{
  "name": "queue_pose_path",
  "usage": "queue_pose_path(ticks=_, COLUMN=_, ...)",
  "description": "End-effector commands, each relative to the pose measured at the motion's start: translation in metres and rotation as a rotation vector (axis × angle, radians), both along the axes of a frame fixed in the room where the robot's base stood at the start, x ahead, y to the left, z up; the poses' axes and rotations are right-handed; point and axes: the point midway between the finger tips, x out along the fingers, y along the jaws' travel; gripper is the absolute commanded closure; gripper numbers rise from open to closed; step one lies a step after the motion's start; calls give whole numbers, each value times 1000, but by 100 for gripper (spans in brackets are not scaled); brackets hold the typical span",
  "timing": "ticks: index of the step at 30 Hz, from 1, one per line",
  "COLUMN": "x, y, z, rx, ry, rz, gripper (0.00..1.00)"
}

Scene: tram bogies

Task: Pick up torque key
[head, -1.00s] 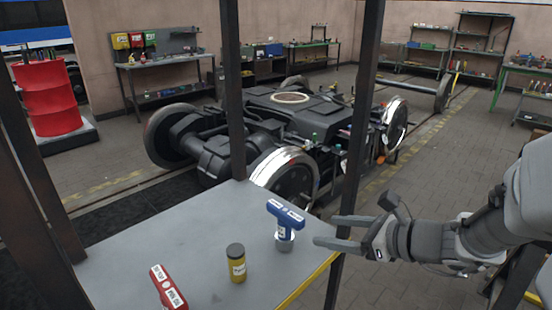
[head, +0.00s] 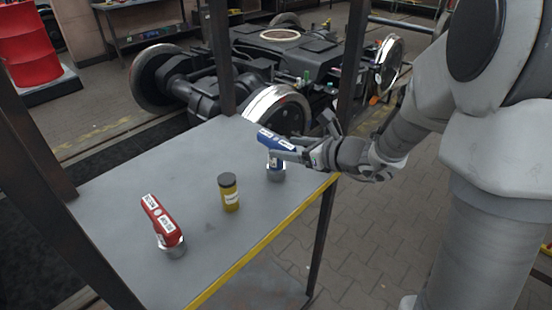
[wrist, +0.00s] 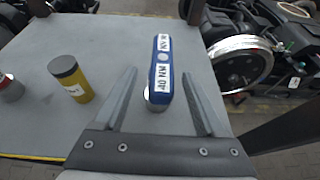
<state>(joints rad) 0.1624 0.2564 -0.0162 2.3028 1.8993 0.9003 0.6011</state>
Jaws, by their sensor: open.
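A blue T-handled torque key (head: 274,140) with white labels, one reading "40 NM" in the wrist view (wrist: 162,68), stands upright in a round grey metal holder (head: 276,173) near the table's right corner. My gripper (head: 290,148) is at the key from the right, at handle height. In the wrist view my gripper (wrist: 158,92) is open, with one finger on each side of the key's near end. I see gaps between the fingers and the handle there. A red torque key (head: 160,218) stands in another round holder (head: 172,247) at the table's front left.
A yellow canister with a dark lid (head: 229,193) stands on the grey table (head: 130,190) between the two keys. Dark frame posts (head: 352,70) rise at the table's edges. A bogie with wheels (head: 280,108) is behind the table.

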Motion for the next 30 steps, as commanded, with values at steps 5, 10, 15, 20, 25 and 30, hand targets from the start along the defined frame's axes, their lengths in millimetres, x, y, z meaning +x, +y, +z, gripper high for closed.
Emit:
queue_pose_path(ticks=5, x=21, y=17, z=-6, rx=0, ry=0, rz=4, gripper=28)
queue_pose_path(ticks=10, x=33, y=28, z=-13, rx=-1, ry=-1, rz=3, gripper=28)
queue_pose_path(ticks=15, x=35, y=30, z=-13, rx=-1, ry=-1, rz=2, gripper=28)
queue_pose_path(ticks=20, x=35, y=29, z=-13, rx=-1, ry=-1, rz=3, gripper=40)
queue_pose_path(ticks=25, x=35, y=29, z=-13, rx=0, ry=0, rz=2, gripper=71)
queue_pose_path(ticks=30, x=35, y=29, z=-13, rx=0, ry=0, rz=2, gripper=100)
